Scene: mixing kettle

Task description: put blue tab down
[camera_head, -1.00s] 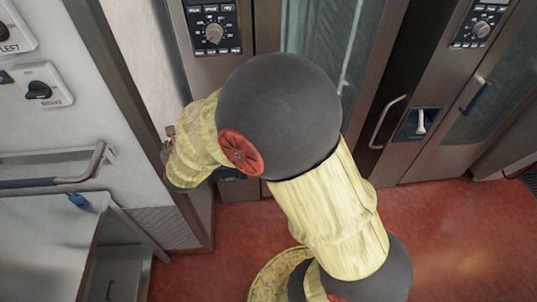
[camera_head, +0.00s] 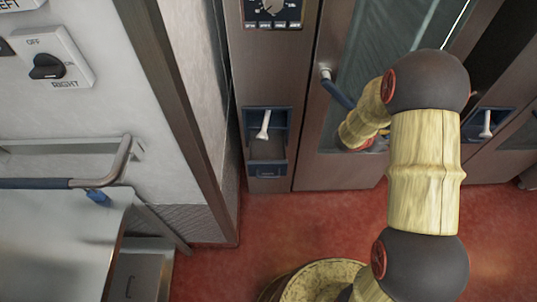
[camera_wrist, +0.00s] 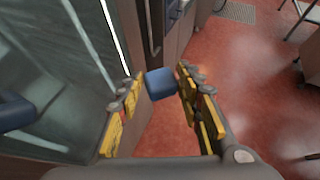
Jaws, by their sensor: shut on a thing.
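My gripper (camera_wrist: 158,86) shows in the wrist view, with yellow-padded fingers on either side of a small blue block, which looks like the blue tab (camera_wrist: 170,84). The fingers are shut on it, and it is held in front of a glass-fronted door with the red floor beyond. In the head view my arm reaches toward the middle oven door (camera_head: 365,60), and the fingers and the held block are mostly hidden behind the arm.
A blue door handle (camera_head: 337,92) shows left of my arm. A blue recess with a white lever (camera_head: 264,128) is on the cabinet, with another lever (camera_head: 487,124) at right. A worktop (camera_head: 50,240) with a rail and blue clip (camera_head: 97,196) stands at left. Red floor (camera_head: 230,270) is open between.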

